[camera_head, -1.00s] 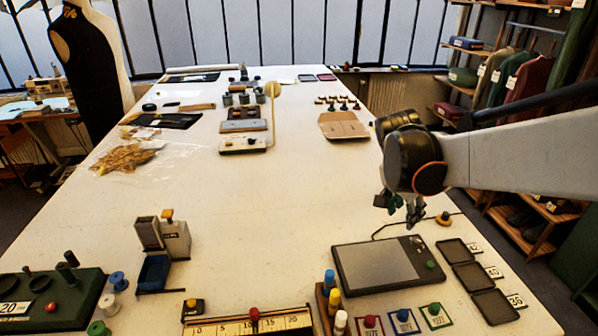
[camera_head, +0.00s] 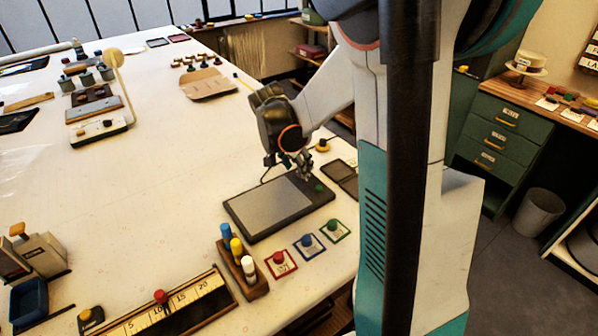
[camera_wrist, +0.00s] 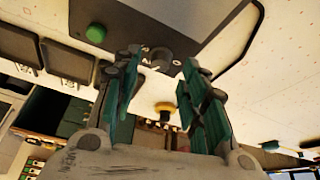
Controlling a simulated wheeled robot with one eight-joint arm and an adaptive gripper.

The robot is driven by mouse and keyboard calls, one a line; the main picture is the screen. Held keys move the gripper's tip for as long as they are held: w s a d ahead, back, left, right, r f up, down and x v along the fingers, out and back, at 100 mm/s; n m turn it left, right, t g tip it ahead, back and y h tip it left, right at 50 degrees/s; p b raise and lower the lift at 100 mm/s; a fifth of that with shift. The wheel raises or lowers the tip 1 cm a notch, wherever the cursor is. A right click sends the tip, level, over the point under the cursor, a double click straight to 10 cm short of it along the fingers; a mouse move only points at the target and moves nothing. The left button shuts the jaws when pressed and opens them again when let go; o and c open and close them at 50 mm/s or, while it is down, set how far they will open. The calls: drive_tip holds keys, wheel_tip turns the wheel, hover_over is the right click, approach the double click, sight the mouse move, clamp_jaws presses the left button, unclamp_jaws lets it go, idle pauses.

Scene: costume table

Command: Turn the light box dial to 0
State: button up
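The light box (camera_head: 262,208) is a flat dark slab with a grey panel, lying near the table's right edge. A green button (camera_head: 318,188) sits on its right end, and the same button shows in the wrist view (camera_wrist: 96,33). The dial (camera_wrist: 160,58) is a dark round knob with small white marks beside it, at the box's edge in the wrist view. In the head view my gripper hides it. My gripper (camera_head: 303,172) is over the box's far right corner. In the wrist view its fingers (camera_wrist: 160,72) are apart, one on each side of the dial. Contact cannot be told.
A yellow-topped knob (camera_head: 322,145) stands behind the box. Dark trays (camera_head: 345,178) lie to its right. A wooden rack (camera_head: 243,272) with blue, yellow and white pegs, and red, blue and green squares (camera_head: 308,245), lie in front. The table's middle is clear.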

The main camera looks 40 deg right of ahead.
drive_tip(key=shift+b+x, duration=0.3)
drive_tip(key=shift+x, duration=0.95)
clamp_jaws()
